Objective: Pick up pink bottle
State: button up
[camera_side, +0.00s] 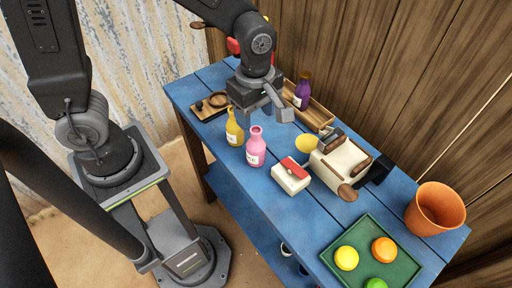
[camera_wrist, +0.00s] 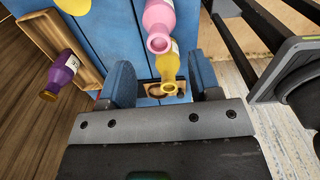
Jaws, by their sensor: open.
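The pink bottle (camera_side: 256,148) stands upright near the front edge of the blue table, with a pale label on its side. It also shows in the wrist view (camera_wrist: 159,22), at the top and above the fingers. My gripper (camera_side: 262,108) is open and empty, above the table and behind the pink bottle. In the wrist view its two blue-grey fingers (camera_wrist: 165,85) are spread apart. The yellow bottle (camera_side: 234,128) stands just left of the pink one; in the wrist view its mouth (camera_wrist: 169,88) appears between the fingers, apparently below them.
A red-and-white box (camera_side: 291,178) and a balance-like device (camera_side: 340,160) stand to the right. A green tray (camera_side: 333,246) of balls and an orange pot (camera_side: 434,208) are at the far right.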

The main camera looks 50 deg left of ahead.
aim_at(256, 130)
jog(key=shift+f, duration=3.05)
jog(key=shift+w, duration=0.1)
grip_shut()
